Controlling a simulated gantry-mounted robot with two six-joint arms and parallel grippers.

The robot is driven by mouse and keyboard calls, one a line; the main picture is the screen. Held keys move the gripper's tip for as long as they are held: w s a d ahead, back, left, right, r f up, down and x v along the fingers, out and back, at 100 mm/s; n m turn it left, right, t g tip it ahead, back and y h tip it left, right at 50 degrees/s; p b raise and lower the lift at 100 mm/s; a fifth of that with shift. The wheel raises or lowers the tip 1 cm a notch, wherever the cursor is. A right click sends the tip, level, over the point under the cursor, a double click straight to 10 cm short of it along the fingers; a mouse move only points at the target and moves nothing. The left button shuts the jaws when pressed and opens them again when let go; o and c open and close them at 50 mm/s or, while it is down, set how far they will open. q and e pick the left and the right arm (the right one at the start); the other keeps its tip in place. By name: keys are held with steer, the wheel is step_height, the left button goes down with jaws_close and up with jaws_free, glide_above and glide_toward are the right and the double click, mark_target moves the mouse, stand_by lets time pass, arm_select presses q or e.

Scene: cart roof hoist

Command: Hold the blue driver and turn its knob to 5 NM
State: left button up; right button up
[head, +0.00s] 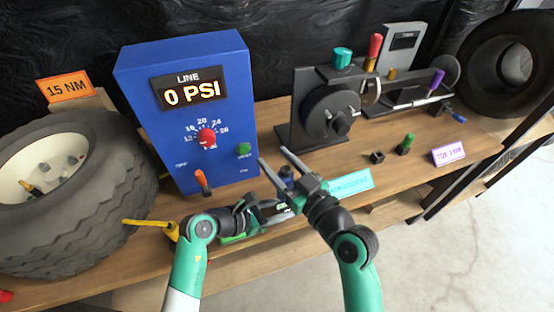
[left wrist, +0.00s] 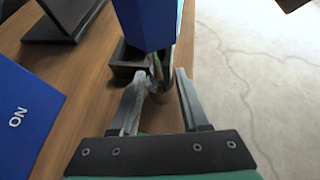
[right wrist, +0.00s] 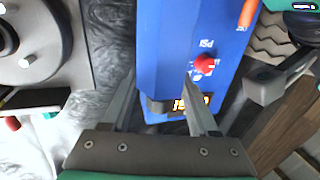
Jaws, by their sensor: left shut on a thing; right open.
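The blue driver (left wrist: 148,22) stands close ahead of my left gripper (left wrist: 157,78) in the left wrist view, its lower part between the fingers. In the head view only a small dark-blue part of the driver (head: 287,172) shows between the grippers. My left gripper (head: 284,207) is shut on the driver, low beside the bench's front edge. My right gripper (head: 273,157) is open and empty above it, fingers pointing toward the bench's back. It also shows open in the right wrist view (right wrist: 158,82). The driver's knob and scale cannot be read.
A blue line box (head: 215,75) reads 0 PSI, with a red knob (head: 207,137). A teal label (head: 350,183) lies beside my right gripper. A black machine (head: 325,105) stands behind. A tire (head: 90,180) fills the left. A 15 NM sign (head: 68,87) stands above it.

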mark_target(289, 174)
steer(key=v, duration=0.7)
steer(key=shift+s+d, duration=0.1)
steer(key=shift+s, duration=0.05)
stand_by(0.7)
arm_select(q)
steer(key=o, duration=1.1)
steer(key=shift+c, duration=0.2)
steer(key=v, duration=1.2)
steer(key=shift+s, duration=0.1)
